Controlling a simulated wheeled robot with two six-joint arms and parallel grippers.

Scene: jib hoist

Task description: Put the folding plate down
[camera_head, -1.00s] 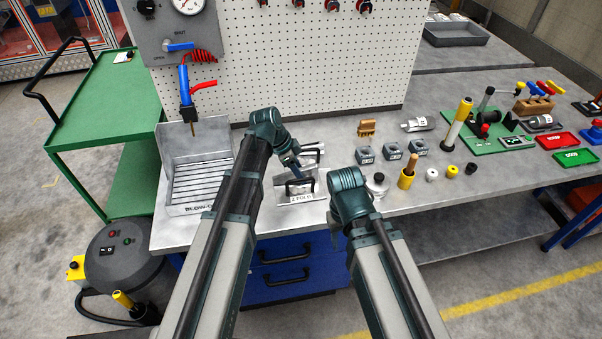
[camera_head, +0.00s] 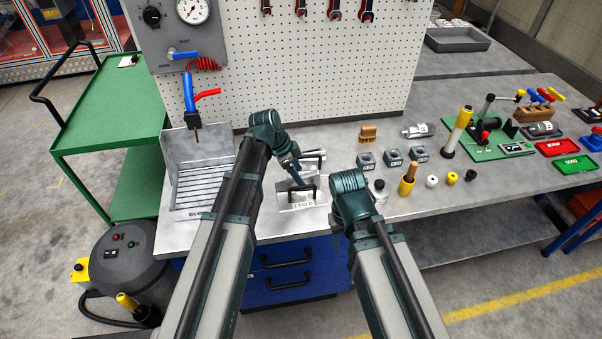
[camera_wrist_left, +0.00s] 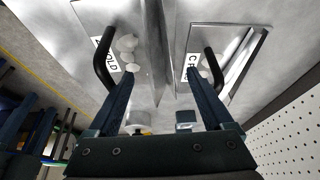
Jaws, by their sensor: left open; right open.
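The folding plate (camera_head: 299,207), a light metal plate with a black handle and a "2 FOLD" label, lies on the bench near its front edge.
A second handled plate (camera_wrist_left: 196,42) with a "C" label lies beside the first. A slatted blow-off tray (camera_head: 203,185) is to the left. A pegboard (camera_head: 290,70) rises behind.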

